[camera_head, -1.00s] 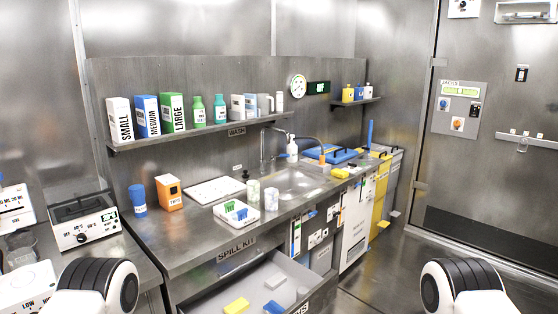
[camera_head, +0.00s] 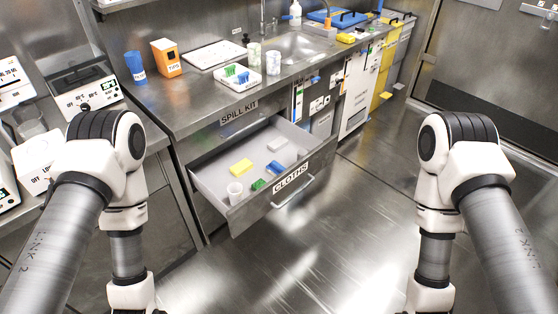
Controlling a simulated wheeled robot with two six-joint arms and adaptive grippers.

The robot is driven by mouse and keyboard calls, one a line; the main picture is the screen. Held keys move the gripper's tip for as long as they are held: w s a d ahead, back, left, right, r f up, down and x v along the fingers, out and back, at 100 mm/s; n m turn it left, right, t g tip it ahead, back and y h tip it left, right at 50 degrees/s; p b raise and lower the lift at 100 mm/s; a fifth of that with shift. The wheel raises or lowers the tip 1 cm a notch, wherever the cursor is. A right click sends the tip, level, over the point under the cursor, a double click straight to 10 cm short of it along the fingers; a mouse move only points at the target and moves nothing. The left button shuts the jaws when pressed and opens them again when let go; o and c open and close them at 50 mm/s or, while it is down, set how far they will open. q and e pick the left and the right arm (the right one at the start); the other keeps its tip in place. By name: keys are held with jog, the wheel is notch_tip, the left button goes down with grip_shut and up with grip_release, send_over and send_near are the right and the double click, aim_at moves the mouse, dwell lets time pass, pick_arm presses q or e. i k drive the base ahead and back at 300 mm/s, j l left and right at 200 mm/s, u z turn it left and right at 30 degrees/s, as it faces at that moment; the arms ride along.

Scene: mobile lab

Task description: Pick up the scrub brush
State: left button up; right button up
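I cannot tell for certain which object is the scrub brush. An open drawer (camera_head: 213,192) labelled CLOTHS holds a yellow block (camera_head: 241,166), a small blue item (camera_head: 276,167), a green item (camera_head: 258,185), a white cup (camera_head: 235,193) and pale blocks. The blue and green items are too small to identify. A yellow item (camera_head: 345,38) lies on the counter right of the sink. Both my arms reach down on either side of the drawer. Their grippers are below the picture edge and hidden.
The steel counter (camera_head: 190,108) carries a white tray (camera_head: 228,82) with green and blue items, two patterned cups, an orange box (camera_head: 166,58) and a blue cup (camera_head: 135,67). The sink (camera_head: 300,46) is behind. The floor (camera_head: 350,230) right of the drawer is clear.

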aim_at(274, 169)
jog(key=i+l+u, duration=0.2)
jog(key=u, duration=0.15)
jog(key=i+l+u, duration=0.15)
jog(key=l+u, duration=0.15)
jog(key=i+l+u, duration=0.1)
jog(key=l+u, duration=0.25)
jog(key=i+l+u, duration=0.1)
jog(key=l+u, duration=0.25)
jog(key=i, duration=0.5)
